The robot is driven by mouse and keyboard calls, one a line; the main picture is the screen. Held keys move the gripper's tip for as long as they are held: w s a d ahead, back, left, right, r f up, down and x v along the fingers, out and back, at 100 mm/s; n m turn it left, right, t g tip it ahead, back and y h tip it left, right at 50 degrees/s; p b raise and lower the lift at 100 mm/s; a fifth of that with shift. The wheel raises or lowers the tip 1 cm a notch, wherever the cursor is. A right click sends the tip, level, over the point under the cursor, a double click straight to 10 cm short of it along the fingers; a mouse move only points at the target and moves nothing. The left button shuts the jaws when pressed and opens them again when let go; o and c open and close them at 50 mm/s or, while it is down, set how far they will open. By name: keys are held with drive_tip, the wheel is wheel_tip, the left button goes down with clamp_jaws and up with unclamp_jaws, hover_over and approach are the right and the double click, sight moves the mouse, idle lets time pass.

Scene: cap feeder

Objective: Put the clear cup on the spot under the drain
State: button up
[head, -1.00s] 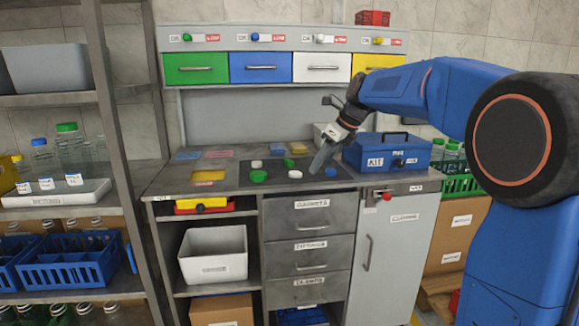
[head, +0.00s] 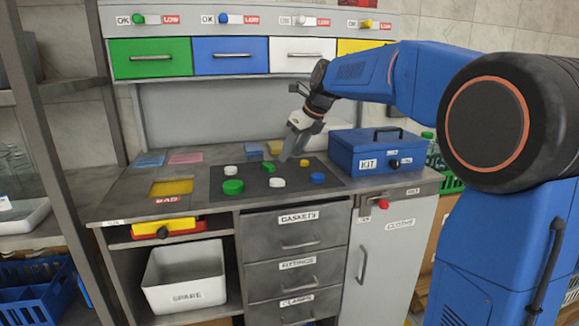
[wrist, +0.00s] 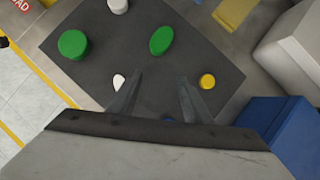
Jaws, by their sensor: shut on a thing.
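My gripper (head: 291,147) hangs over the dark mat (head: 333,184) on the bench, pointing down. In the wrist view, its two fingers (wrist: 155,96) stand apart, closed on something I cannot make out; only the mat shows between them. I cannot pick out a clear cup, a drain or a marked spot under it in these frames. Below the fingers lie caps: a large green cap (wrist: 73,45), a second green cap (wrist: 162,40), a yellow cap (wrist: 207,81), and a white cap (wrist: 119,83) partly hidden by a finger.
A blue KIT box (head: 372,152) stands right of the mat, close to my gripper. Coloured drawers (head: 232,63) line the back above the bench. A yellow BAD patch (head: 170,187) marks the left. A white SPARE bin (head: 187,276) sits on the shelf below.

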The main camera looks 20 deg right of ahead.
sight(293, 164)
drive_tip(key=shift+f, duration=2.4)
drive_tip(key=shift+f, duration=0.1)
drive_tip(key=o, duration=1)
drive_tip(key=v, duration=1.2)
